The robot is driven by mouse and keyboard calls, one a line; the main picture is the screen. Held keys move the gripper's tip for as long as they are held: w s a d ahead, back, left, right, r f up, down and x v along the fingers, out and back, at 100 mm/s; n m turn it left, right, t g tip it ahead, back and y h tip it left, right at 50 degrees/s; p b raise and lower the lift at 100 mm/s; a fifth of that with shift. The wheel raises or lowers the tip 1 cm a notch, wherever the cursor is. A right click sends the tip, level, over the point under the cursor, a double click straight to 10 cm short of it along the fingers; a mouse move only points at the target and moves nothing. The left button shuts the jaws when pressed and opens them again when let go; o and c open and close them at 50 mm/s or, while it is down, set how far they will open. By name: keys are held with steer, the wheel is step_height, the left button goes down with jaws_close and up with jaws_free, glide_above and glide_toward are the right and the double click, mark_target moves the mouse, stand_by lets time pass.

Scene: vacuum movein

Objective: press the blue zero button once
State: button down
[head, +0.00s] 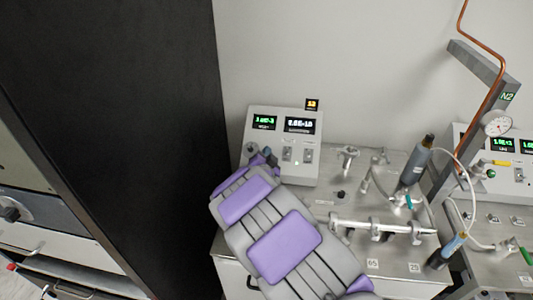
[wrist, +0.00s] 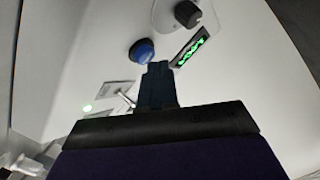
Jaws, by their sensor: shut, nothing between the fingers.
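The blue button (wrist: 142,50) is a round domed cap on a pale panel in the wrist view. My gripper (wrist: 158,66) shows there as dark fingers shut together with nothing between them. Its tips appear just below and right of the button in the picture; I cannot tell whether they touch it. In the head view, a grey console (head: 284,120) with two displays stands against the wall. My arm reaches up to its lower left corner and hides part of it, and the blue button cannot be made out there.
In the wrist view, a black knob (wrist: 187,14) and a green-lit display (wrist: 190,51) sit close to the button, and a toggle switch (wrist: 124,97) lies left of the fingers. In the head view, a tall black panel (head: 120,120) stands left; a metal bench (head: 400,170) with fittings lies right.

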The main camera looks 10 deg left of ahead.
steer(key=shift+w+f, duration=0.25)
steer(key=shift+f, duration=0.05)
stand_by(0.6)
steer(key=shift+s, duration=0.1)
steer(key=shift+s+r, duration=0.45)
steer(key=shift+r, duration=0.2)
steer(key=s+r, duration=0.1)
steer(key=r, duration=0.1)
steer(key=s+r, duration=0.2)
steer(key=shift+a, duration=0.1)
stand_by(0.5)
stand_by(0.6)
